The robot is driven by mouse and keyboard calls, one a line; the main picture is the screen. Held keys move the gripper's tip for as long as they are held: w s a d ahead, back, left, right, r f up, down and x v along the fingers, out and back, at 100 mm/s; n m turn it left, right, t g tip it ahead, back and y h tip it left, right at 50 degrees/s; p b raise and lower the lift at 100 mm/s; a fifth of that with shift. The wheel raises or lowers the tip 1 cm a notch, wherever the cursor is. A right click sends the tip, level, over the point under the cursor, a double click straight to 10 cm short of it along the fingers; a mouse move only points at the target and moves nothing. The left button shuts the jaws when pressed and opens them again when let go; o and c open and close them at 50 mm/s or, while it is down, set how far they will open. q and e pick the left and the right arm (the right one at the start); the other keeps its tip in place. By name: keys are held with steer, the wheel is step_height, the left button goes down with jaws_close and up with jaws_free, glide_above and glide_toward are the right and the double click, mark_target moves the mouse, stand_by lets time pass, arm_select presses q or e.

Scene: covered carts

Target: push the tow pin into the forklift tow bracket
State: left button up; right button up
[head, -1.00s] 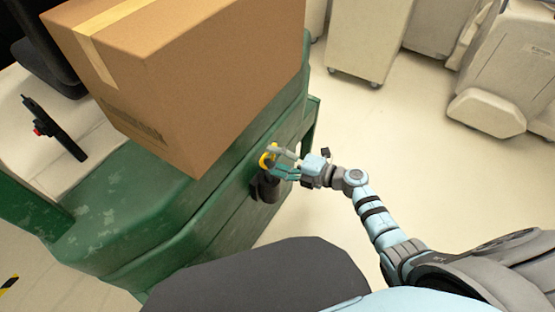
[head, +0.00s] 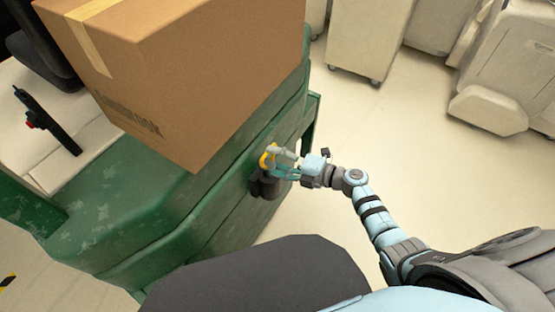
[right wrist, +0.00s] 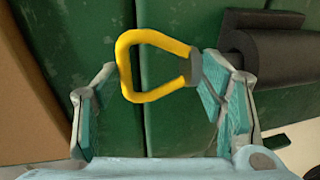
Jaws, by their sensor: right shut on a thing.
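The tow pin (right wrist: 150,40) shows as a yellow loop handle with a dark grey collar at its right end in the right wrist view. The handle also shows in the head view (head: 266,158). The dark tow bracket (head: 265,185) is on the green forklift's side, just below the handle; a dark part of it (right wrist: 280,58) shows at the right in the wrist view. My left gripper is not in view.
The green forklift (head: 110,210) carries a large cardboard box (head: 190,80) above the bracket. Pale covered carts (head: 365,40) stand at the back right. The pale floor (head: 430,130) right of the forklift is clear.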

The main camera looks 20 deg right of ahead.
steer(key=shift+f+b, duration=1.65)
steer(key=shift+f, duration=0.15)
steer(key=o, duration=1.7)
steer(key=shift+o, duration=0.2)
steer(key=shift+a+f, duration=0.1)
steer(key=shift+s+f, duration=0.1)
steer(key=shift+s, duration=0.05)
steer(key=v, duration=1.2)
